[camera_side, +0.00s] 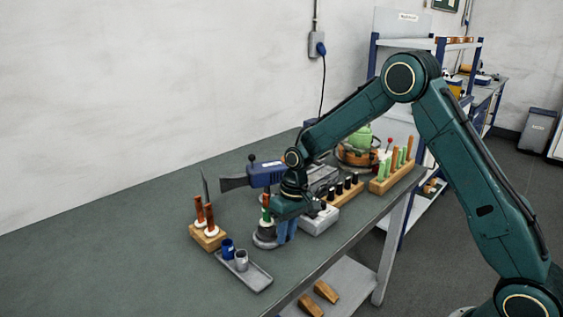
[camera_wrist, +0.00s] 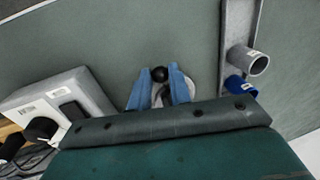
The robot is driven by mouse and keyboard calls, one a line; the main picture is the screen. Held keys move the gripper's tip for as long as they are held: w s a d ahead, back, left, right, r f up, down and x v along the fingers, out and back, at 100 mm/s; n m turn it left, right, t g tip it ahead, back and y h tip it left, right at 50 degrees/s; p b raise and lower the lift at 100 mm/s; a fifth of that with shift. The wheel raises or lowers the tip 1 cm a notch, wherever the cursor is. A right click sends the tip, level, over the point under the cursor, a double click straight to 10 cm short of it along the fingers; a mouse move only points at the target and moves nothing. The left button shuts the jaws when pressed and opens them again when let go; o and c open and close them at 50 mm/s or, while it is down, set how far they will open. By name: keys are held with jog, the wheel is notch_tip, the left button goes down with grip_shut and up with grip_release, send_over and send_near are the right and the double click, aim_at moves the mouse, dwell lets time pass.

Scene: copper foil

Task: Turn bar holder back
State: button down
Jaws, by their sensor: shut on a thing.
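The bar holder (camera_side: 263,241) appears to be the round grey base on the bench in the side view, with an orange and green bar (camera_side: 266,205) upright above it. My gripper (camera_side: 284,234) points down at its right side, its blue fingers close together. In the wrist view my gripper (camera_wrist: 159,84) is shut on a small part with a black ball knob (camera_wrist: 160,74) at the fingertips. A pale round edge (camera_wrist: 188,86) shows behind the right finger. The fingers and wrist hide most of the holder.
A grey tray (camera_side: 257,280) with a blue cup (camera_side: 228,248) and a grey cup (camera_side: 241,261) lies close in front. A wooden block (camera_side: 208,240) with orange-handled bars is left. A grey box (camera_side: 319,221) and wooden racks (camera_side: 386,183) stand right. The bench's left is clear.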

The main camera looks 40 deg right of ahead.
jog(key=shift+w+d+f+n+g, duration=0.1)
jog(key=shift+w+d+n+g, duration=0.1)
jog(key=shift+d+n, duration=0.55)
jog(key=shift+w+d+n+g, duration=0.2)
jog(key=shift+d+n, duration=0.05)
jog(key=shift+n, duration=0.9)
jog(key=shift+w+d+n+g, duration=0.15)
jog(key=shift+w+d+n, duration=0.2)
jog(key=shift+n, duration=0.6)
jog(key=shift+w+d+n+g, duration=0.15)
jog(key=shift+w+d+n, duration=0.2)
jog(key=shift+n, duration=0.6)
jog(key=shift+w+d+n+h, duration=0.25)
jog(key=shift+w+n, duration=0.25)
jog(key=shift+n, duration=0.6)
jog(key=shift+w+d+n+h, duration=0.25)
jog(key=shift+w+n, duration=0.25)
jog(key=shift+n, duration=0.6)
jog(key=shift+w+d+n+g+h, duration=0.1)
jog(key=shift+w+n+g+h, duration=0.1)
jog(key=shift+w+n, duration=0.55)
jog(key=shift+w+n+g+h, duration=0.2)
jog(key=shift+w+n, duration=0.05)
jog(key=shift+n, duration=0.9)
jog(key=c, duration=1.3)
grip_release()
jog(key=shift+w, duration=0.1)
jog(key=shift+r, duration=0.2)
